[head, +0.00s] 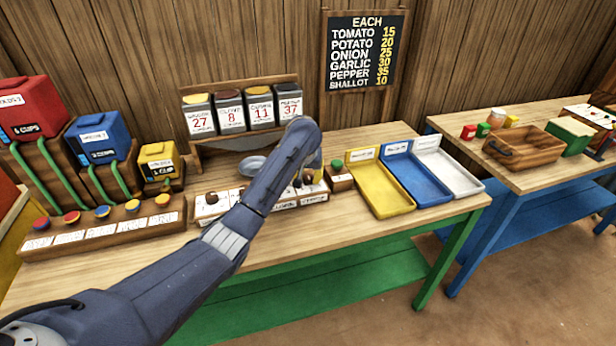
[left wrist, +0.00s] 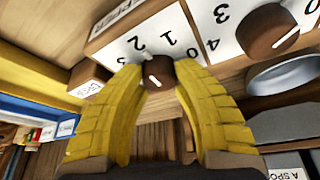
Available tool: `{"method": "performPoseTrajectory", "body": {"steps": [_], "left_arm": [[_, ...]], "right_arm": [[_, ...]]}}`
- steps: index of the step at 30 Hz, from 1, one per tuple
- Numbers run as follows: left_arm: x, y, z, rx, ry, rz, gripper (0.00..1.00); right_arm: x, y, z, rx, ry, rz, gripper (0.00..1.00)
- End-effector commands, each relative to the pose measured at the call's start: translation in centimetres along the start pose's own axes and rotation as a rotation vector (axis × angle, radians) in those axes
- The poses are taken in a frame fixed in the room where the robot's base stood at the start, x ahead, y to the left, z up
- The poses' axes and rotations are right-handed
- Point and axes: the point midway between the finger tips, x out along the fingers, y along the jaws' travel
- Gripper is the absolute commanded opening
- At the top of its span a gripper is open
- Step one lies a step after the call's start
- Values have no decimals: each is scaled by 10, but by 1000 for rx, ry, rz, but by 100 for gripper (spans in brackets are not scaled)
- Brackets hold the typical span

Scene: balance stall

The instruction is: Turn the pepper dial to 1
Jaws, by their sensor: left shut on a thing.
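In the left wrist view, my left gripper (left wrist: 158,84) has its two yellow fingers shut on a brown round dial knob (left wrist: 158,70). This knob is at the end of the white-faced dial strip (left wrist: 110,48), with digits including 1 and 2 printed around it. The white pointer mark on the knob is partly visible; I cannot tell exactly which digit it points at. In the head view, my left arm covers much of the dial strip (head: 314,197), and only a little yellow of the gripper (head: 316,165) shows.
Another brown dial (left wrist: 272,32) is beside the held one, near a grey dish (left wrist: 285,88). In the head view, yellow (head: 384,203), blue (head: 418,196) and white (head: 462,187) trays lie to the right. Labelled canisters (head: 230,112) stand on a rack behind.

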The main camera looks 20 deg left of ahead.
Motion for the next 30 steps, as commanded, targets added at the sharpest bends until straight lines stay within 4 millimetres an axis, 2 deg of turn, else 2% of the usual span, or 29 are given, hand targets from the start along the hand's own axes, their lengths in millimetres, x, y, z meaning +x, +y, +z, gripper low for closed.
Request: {"method": "performPoseTrajectory", "body": {"steps": [21,30], "left_arm": [[0,-2,-1,499,2,206,0],[0,-1,-1,631,1,261,0]], "right_arm": [[0,0,0,0,0,0,44],[0,0,0,0,0,0,44]]}}
